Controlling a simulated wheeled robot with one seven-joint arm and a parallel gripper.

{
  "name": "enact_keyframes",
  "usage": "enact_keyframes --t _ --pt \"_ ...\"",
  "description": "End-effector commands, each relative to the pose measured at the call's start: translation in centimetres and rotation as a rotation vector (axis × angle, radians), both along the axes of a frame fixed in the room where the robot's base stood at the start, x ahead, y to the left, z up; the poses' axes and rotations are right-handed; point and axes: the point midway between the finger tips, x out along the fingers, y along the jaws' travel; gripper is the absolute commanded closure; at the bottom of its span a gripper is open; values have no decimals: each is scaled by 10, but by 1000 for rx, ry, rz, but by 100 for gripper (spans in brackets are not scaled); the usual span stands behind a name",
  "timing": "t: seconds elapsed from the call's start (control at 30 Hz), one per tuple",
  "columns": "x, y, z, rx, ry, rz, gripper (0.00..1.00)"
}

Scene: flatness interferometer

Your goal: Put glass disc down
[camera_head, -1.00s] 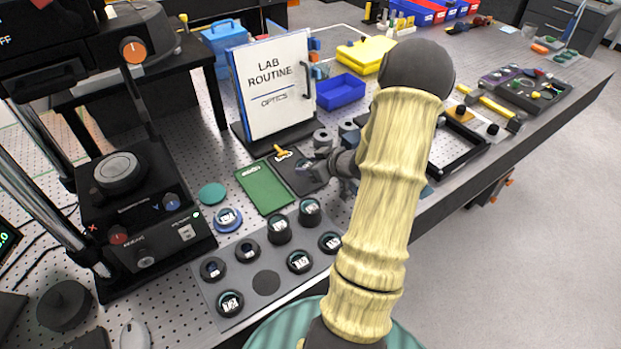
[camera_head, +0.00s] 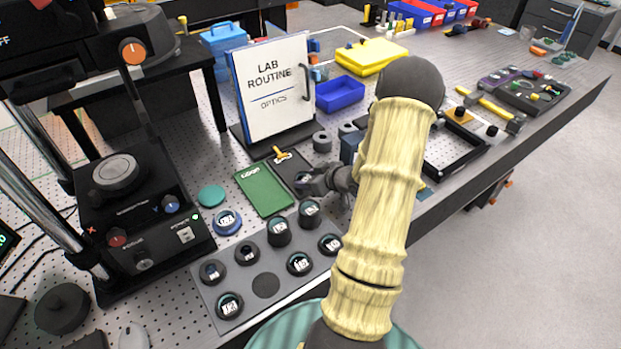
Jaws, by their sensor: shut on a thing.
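My gripper (camera_head: 311,184) is low over the near end of a black pad (camera_head: 285,167), and my forearm comes in from the right. It is shut on a small disc-like thing (camera_head: 303,178), taken to be the glass disc. The fingers hide much of it, and I cannot tell whether it touches the pad. A green pad (camera_head: 263,190) with white lettering lies just left of the black pad. A grey tray (camera_head: 212,289) in front holds several dark round holders with labelled discs; one round place (camera_head: 266,285) is without a holder.
A "LAB ROUTINE" binder (camera_head: 273,90) stands behind the pads. The black interferometer (camera_head: 140,205) stands at the left. Grey cylinders (camera_head: 322,141) stand behind my gripper.

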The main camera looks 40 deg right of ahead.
Motion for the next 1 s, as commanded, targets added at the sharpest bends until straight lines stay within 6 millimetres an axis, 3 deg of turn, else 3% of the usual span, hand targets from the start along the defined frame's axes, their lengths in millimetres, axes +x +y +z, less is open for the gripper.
enact_keyframes --t 0.1,0.13,0.2,0.57,0.77,1.0 --pt "-1 -1 -4 1 0 -3 78" --pt "-1 -2 -4 0 0 -4 49" --pt "-1 -2 -3 0 0 -5 42" --pt "-2 -4 3 -1 0 -7 42" --pt "-23 -8 15 -3 -1 -8 42" --pt "-61 -15 43 -3 -1 -9 42"
